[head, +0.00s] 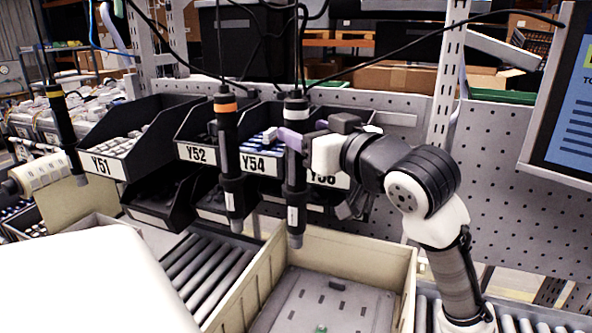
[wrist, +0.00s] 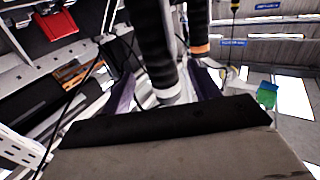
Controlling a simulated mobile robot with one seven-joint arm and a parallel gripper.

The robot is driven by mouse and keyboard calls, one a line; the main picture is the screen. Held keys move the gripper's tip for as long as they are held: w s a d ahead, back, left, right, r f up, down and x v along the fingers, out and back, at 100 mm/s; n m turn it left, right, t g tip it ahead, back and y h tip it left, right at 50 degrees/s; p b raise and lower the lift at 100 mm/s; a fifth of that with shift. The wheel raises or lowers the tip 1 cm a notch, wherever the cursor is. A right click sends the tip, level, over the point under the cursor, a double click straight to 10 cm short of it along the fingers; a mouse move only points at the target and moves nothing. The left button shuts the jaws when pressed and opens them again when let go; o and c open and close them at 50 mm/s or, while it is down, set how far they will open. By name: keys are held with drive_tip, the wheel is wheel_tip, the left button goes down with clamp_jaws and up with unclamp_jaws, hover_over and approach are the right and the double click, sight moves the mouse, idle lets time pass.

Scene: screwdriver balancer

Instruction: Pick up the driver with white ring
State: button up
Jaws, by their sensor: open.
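The driver with the white ring (head: 295,170) hangs upright from a cable, black with a white band near its top. My gripper (head: 291,139) reaches in from the right, with its purple fingertips at this driver just below the ring. In the wrist view the same driver (wrist: 153,40) stands between the two spread purple fingers, its white ring (wrist: 168,96) low in the gap. The fingers are open on either side; whether either touches the driver cannot be told.
The orange-ring driver (head: 228,150) hangs close on the left, and the yellow-ring driver (head: 62,120) farther left. Black part bins (head: 120,140) stand behind. A beige crate (head: 265,275) sits below on rollers. A screen (head: 565,110) is at the right.

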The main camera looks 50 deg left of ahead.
sight(290, 125)
drive_tip(key=a+p, duration=0.3)
drive_tip(key=a, duration=0.2)
drive_tip(key=shift+r, duration=0.1)
drive_tip(key=shift+w+a, duration=0.1)
drive_tip(key=shift+a, duration=0.2)
drive_tip(key=shift+f, duration=0.2)
drive_tip(key=shift+r, duration=0.1)
clamp_jaws()
